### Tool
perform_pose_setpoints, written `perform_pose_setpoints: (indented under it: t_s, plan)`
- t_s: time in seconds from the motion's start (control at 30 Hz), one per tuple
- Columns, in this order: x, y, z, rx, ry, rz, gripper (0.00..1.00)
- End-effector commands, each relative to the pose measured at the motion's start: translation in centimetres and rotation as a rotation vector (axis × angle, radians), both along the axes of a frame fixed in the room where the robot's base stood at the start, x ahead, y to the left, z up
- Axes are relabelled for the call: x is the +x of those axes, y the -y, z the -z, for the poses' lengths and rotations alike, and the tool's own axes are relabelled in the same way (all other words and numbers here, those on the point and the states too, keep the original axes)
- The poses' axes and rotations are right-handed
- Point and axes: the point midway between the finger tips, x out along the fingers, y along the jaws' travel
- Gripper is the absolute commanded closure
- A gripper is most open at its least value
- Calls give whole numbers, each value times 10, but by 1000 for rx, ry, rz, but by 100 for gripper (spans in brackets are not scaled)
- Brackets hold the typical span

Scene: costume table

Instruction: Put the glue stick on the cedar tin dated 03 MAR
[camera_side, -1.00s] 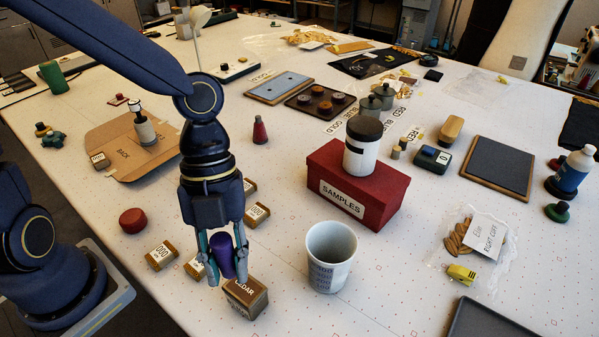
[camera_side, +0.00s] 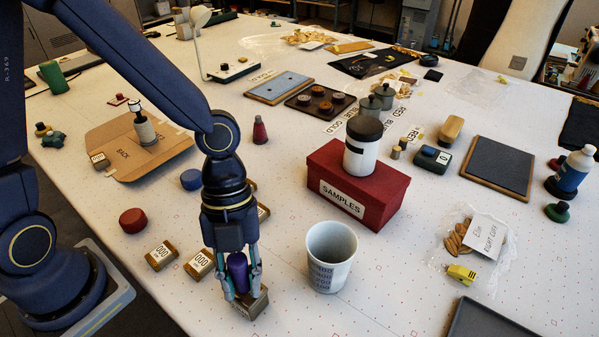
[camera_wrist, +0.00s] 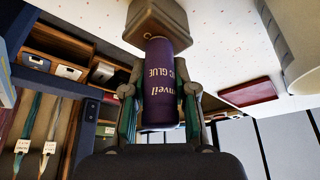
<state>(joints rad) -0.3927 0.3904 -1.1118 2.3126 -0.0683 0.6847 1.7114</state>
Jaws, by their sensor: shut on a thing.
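My gripper (camera_side: 240,286) is shut on the purple glue stick (camera_side: 238,268), which stands roughly upright between the fingers. In the wrist view the glue stick (camera_wrist: 160,82) shows white lettering, with the fingers (camera_wrist: 160,100) on both sides. Its far end overlaps a brown tin (camera_wrist: 158,22). In the side view this tin (camera_side: 254,308) is directly under the glue stick, partly hidden by the fingers. I cannot tell whether stick and tin touch. The tin's CEDAR label showed earlier; no date is readable now.
Other tins (camera_side: 162,256) (camera_side: 199,264) lie to the left, and one (camera_side: 263,212) is partly behind my gripper. A white cup (camera_side: 331,262) stands close on the right, before the red SAMPLES box (camera_side: 370,207). A red round piece (camera_side: 133,220) lies left.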

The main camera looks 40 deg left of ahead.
Motion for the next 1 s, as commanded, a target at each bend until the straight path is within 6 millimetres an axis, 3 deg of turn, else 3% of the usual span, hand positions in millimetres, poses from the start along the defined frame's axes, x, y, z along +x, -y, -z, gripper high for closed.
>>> perform_pose_setpoints:
  t_s: [0.27,0.63,0.77,1.0]
  plan:
    - [0,0,0,1,-1,0,49]
    - [1,0,-4,1,1,0,49]
    - [7,-5,-19,1,5,-6,49]
    - [20,-19,-64,3,6,-7,49]
